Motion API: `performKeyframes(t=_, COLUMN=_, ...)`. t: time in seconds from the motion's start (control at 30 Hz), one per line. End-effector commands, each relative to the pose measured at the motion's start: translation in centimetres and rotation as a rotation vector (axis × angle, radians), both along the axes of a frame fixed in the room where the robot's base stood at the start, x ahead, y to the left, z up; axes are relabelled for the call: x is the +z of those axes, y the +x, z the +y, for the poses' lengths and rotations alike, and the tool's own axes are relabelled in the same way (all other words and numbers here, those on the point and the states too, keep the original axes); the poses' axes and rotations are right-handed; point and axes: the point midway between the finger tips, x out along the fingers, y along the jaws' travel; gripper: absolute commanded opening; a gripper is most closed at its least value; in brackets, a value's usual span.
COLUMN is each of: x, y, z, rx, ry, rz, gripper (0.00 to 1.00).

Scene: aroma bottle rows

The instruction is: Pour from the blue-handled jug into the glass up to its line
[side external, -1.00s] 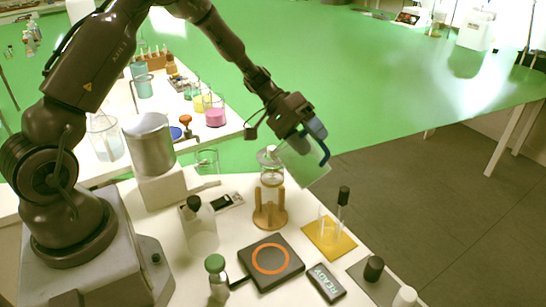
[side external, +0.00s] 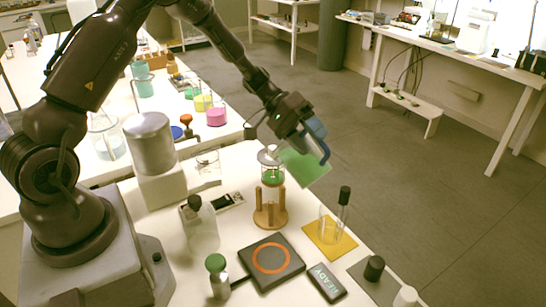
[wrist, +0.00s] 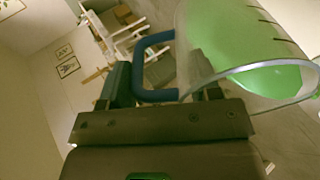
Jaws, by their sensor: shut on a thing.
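My gripper (side external: 300,128) is shut on the blue handle (side external: 320,145) of a clear jug (side external: 303,166), held tilted in the air. Green liquid shows in the jug. In the wrist view the handle (wrist: 140,68) sits between my fingers, and green liquid (wrist: 235,45) lies along the jug's wall near its rim. Just left of the jug, a clear glass vessel (side external: 271,164) stands upright in a wooden stand (side external: 270,213). Green shows inside it, below a pale round top. A low clear glass (side external: 328,232) stands on a yellow mat (side external: 343,249). I cannot make out a fill line on either.
A black pad with an orange ring (side external: 271,259), a READY box (side external: 326,282), a green-capped bottle (side external: 217,277) and a dark-capped bottle (side external: 201,226) stand in front. A metal cylinder (side external: 150,143) on a white block stands left. The grey floor lies right of the table.

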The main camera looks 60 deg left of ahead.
Motion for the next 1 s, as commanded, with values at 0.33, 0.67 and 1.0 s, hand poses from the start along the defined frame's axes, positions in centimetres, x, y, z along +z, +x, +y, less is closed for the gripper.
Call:
performKeyframes(t=0.33, x=0.01, y=-0.03, z=0.23, rx=0.0, ry=-0.031, rz=-0.008, gripper=0.16)
performKeyframes(t=0.67, x=0.02, y=-0.03, z=0.22, rx=-0.001, ry=-0.03, rz=-0.008, gripper=0.16)
performKeyframes(t=1.0, x=-0.04, y=-0.06, z=0.48, rx=0.001, ry=-0.054, rz=-0.013, gripper=0.16)
